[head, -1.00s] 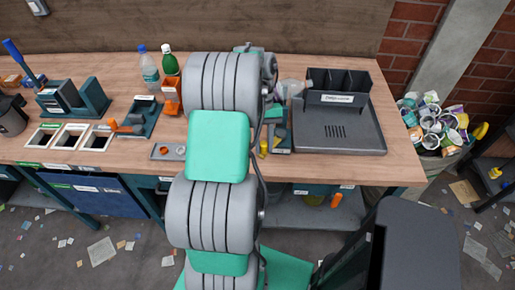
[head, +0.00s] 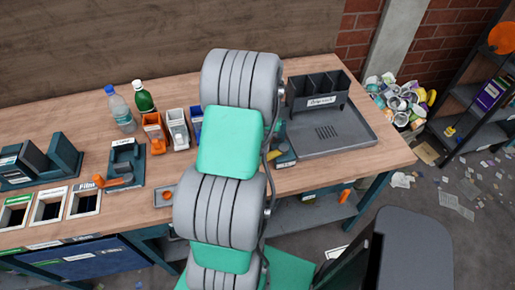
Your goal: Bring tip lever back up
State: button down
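No part is clearly marked as the tip lever. An orange handle (head: 115,182) lies low at the front of a teal fixture (head: 127,158) on the left part of the bench. I cannot tell whether it is the tip lever. My arm's grey and green links fill the middle of the head view and rise over the bench. My gripper is hidden behind them, so its fingers and anything in them do not show.
The wooden bench (head: 75,128) holds two bottles, small orange, white and blue bins, and a dark tray (head: 330,133) at right. Square openings (head: 48,207) are set in its left front. A can-filled bin (head: 403,100) and a shelf (head: 478,100) stand beyond its right end.

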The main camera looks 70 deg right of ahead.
jog(key=shift+w+d, duration=0.1)
jog(key=shift+d, duration=0.05)
jog(key=c, duration=1.2)
grip_release()
jog(key=shift+o, duration=0.2)
jog(key=v, duration=0.7)
jog(key=shift+r+b, duration=0.4)
jog(key=shift+b, duration=0.05)
jog(key=shift+d, duration=0.1)
jog(key=shift+c, duration=0.2)
